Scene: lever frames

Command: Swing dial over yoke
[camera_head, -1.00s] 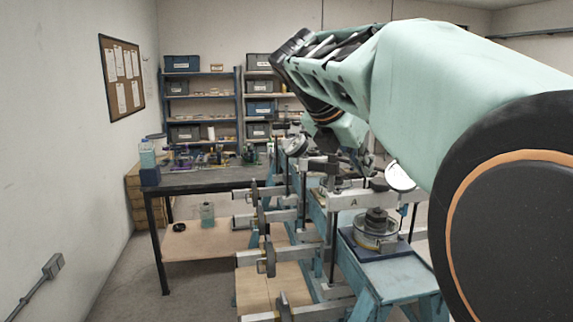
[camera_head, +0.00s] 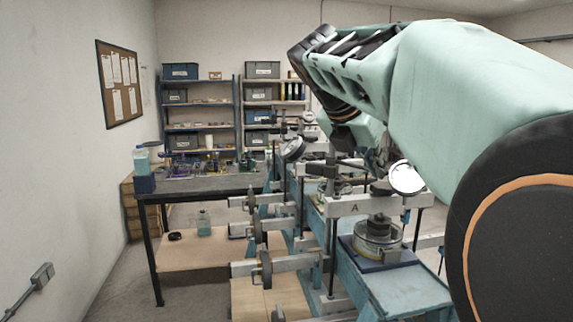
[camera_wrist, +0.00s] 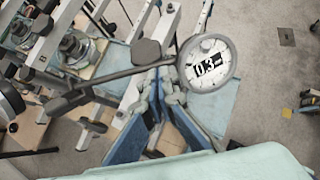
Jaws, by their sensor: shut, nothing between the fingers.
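A round dial gauge (camera_wrist: 207,64) with a white face reading 0.3 is close in the wrist view, on a dark arm (camera_wrist: 115,77) reaching left. My gripper (camera_wrist: 160,92) is shut and empty, its fingertips just left of and below the dial in the picture; I cannot tell whether they touch. In the head view a white-faced dial (camera_head: 406,178) stands above the right end of the pale beam marked A (camera_head: 355,208), which looks like the yoke. A round cell with a weight (camera_head: 377,236) sits below it. My arm hides most of my gripper there.
More lever frames with hanging weights (camera_head: 265,268) and another dial (camera_head: 293,149) stand close behind and left. A dark workbench (camera_head: 205,184) carries bottles and small items. Shelves (camera_head: 199,128) stand at the back wall. Bare floor (camera_wrist: 275,105) shows right of the dial.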

